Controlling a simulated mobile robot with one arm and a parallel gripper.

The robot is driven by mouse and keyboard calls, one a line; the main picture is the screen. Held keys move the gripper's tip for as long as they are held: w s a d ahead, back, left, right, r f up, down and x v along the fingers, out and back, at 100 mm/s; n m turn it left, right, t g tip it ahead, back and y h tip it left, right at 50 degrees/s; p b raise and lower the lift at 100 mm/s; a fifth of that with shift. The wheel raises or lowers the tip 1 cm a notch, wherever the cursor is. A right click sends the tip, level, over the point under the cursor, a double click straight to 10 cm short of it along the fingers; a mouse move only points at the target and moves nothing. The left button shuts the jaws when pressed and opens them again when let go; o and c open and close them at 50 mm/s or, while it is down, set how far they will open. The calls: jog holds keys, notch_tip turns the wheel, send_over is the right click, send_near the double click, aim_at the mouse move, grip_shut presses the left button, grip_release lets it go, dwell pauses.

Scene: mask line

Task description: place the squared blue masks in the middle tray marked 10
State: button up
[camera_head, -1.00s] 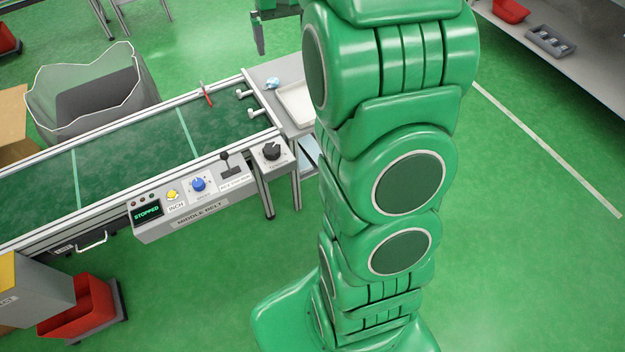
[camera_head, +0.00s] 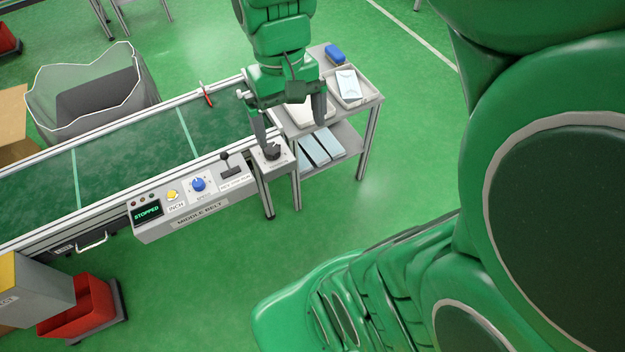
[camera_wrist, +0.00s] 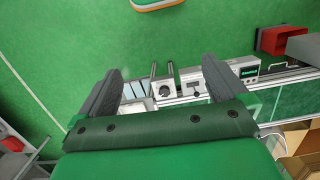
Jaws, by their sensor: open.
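My gripper (camera_head: 290,126) is open and empty, fingers down, over the belt's right end and the side table; it also shows in the wrist view (camera_wrist: 160,84). A black knob (camera_head: 272,152) lies near its left finger; I cannot tell whether they touch. A pale tray (camera_head: 302,115) is partly hidden behind my gripper. A second tray (camera_head: 372,97) to its right holds a light blue-white flat packet (camera_head: 348,84). I cannot read a 10 on either tray, nor make out single squared blue masks.
A blue block (camera_head: 335,53) sits at the table's back. Light blue flat packs (camera_head: 322,147) lie on the lower shelf. Floor right of the table is clear.

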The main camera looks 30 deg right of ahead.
jog(key=s+a+f, duration=0.1)
jog(key=s+f, duration=0.1)
jog(key=s, duration=0.9)
jog(key=shift+a+f+n, duration=0.3)
jog(key=shift+f, duration=0.05)
dwell(0.5)
